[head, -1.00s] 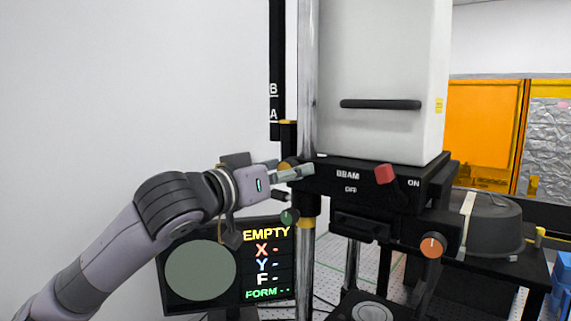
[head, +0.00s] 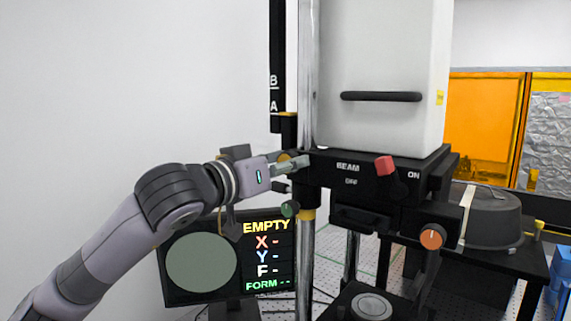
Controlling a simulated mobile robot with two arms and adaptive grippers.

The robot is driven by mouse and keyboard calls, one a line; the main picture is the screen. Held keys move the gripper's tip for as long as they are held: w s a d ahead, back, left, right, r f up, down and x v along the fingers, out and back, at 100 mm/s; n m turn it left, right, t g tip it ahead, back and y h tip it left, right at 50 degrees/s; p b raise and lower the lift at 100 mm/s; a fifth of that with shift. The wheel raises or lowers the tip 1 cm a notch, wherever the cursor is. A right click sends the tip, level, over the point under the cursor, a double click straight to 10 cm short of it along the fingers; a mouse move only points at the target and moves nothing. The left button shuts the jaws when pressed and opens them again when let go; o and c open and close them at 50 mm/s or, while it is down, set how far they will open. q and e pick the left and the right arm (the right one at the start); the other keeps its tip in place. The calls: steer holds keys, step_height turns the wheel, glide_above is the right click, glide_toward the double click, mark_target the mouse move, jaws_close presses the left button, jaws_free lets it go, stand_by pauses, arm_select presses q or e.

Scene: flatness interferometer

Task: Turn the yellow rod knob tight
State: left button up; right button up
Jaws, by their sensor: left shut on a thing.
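The yellow rod knob (head: 284,157) sits at the left side of the black instrument head, next to the upright steel rod (head: 307,95). It is mostly hidden behind my left gripper's fingers. My left gripper (head: 292,164) reaches in from the left and is shut on the knob, its fingertips close to the steel rod. My right gripper is out of view.
The black BEAM housing (head: 345,185) carries a red switch knob (head: 385,165) and an orange knob (head: 432,236). A green knob (head: 288,209) lies just below my gripper. A monitor (head: 170,288) reading EMPTY stands lower left. The left wall side is clear.

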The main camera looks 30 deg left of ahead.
arm_select(q)
steer(key=shift+n, duration=0.4)
steer(key=n+b, duration=0.2)
steer(key=shift+n, duration=0.4)
steer(key=n+b, duration=0.2)
steer(key=n, duration=0.3)
steer(key=n+b, duration=0.2)
steer(key=n, duration=0.3)
steer(key=shift+n, duration=0.3)
steer(key=shift+n+b, duration=0.7)
steer(key=shift+n, duration=0.8)
steer(key=o, duration=1.2)
steer(key=shift+c, duration=0.2)
